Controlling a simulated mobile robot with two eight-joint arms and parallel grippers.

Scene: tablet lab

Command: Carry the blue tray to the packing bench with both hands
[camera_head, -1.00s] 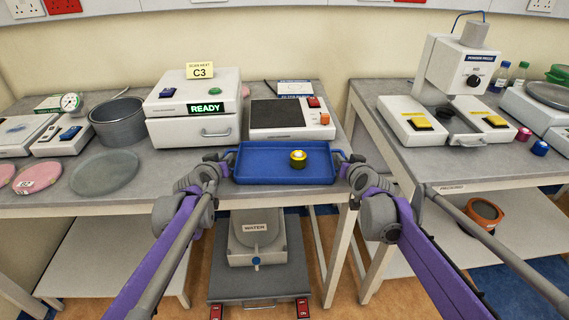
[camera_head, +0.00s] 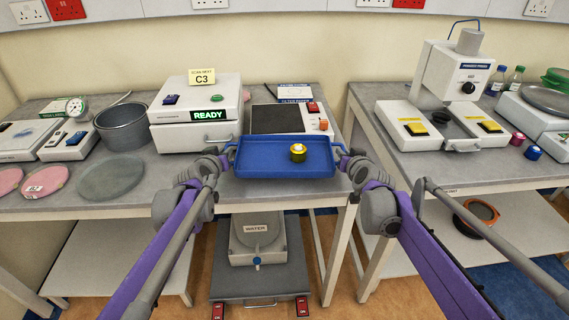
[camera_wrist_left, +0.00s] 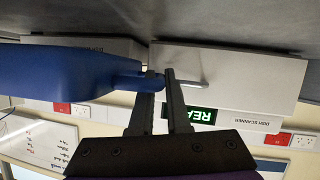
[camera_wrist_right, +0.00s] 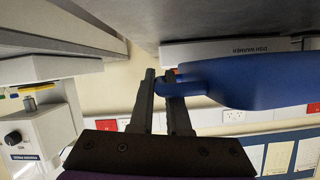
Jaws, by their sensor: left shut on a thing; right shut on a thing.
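The blue tray (camera_head: 262,160) is in the middle of the head view, held level in front of the left table. A small gold-and-dark pot with a white top (camera_head: 298,152) stands on it, right of the middle. My left gripper (camera_head: 228,157) is shut on the tray's left handle; its fingers and the tray (camera_wrist_left: 75,70) show in the left wrist view. My right gripper (camera_head: 345,160) is shut on the right handle; the right wrist view shows its fingers at the tray's handle (camera_wrist_right: 195,78). The packing bench (camera_head: 470,165) is the right table.
A white READY scanner (camera_head: 195,115) and a white device with a dark plate (camera_head: 283,118) stand behind the tray. A press (camera_head: 450,80) with yellow-buttoned pads occupies the right bench. A gap separates the tables. A water container (camera_head: 257,240) stands below.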

